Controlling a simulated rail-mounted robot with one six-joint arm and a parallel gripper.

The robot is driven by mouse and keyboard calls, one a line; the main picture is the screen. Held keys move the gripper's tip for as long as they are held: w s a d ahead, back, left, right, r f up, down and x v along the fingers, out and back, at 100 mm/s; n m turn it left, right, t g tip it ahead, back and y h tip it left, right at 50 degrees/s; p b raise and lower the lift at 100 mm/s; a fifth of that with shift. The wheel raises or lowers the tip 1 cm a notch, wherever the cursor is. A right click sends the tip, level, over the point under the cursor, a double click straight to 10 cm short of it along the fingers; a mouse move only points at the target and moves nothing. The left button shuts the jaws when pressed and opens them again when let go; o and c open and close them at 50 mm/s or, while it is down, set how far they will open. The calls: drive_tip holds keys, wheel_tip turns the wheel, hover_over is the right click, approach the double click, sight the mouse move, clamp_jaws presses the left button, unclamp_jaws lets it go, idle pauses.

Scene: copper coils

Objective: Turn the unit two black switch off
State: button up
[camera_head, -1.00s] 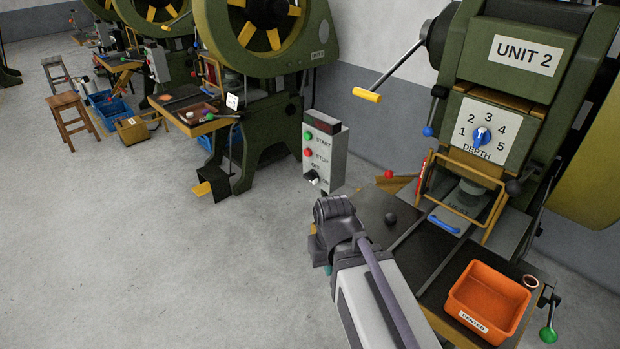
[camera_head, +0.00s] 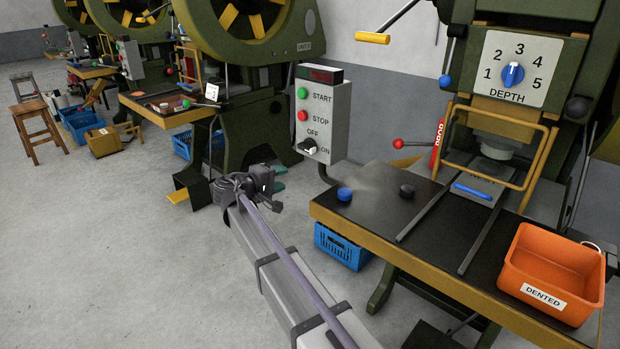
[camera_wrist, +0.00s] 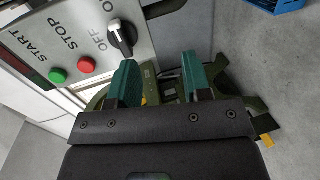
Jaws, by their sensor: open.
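The black switch (camera_head: 309,146) is a rotary knob low on the grey control box (camera_head: 325,115), between the OFF and ON labels. Its white mark appears to point toward ON. In the wrist view, the switch (camera_wrist: 122,38) is at the upper left, just beyond the left finger and outside the gap. My gripper (camera_head: 279,180) is below and left of the box in the head view, partly hidden by its wrist. In the wrist view, my gripper (camera_wrist: 158,78) has two teal fingers apart with nothing between them.
A green start button (camera_head: 303,93) and red stop button (camera_head: 303,115) sit above the switch. The press table (camera_head: 375,215) is right of my arm, with an orange bin (camera_head: 515,262). A blue crate (camera_head: 342,247) is below it. Clear floor lies left.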

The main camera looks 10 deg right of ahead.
drive_tip(key=n+t+h, duration=0.1)
drive_tip(key=t+h, duration=0.1)
approach(303, 149)
drive_tip(key=x, duration=1)
drive_tip(key=shift+d, duration=0.1)
drive_tip(key=shift+c, duration=0.2)
clamp_jaws()
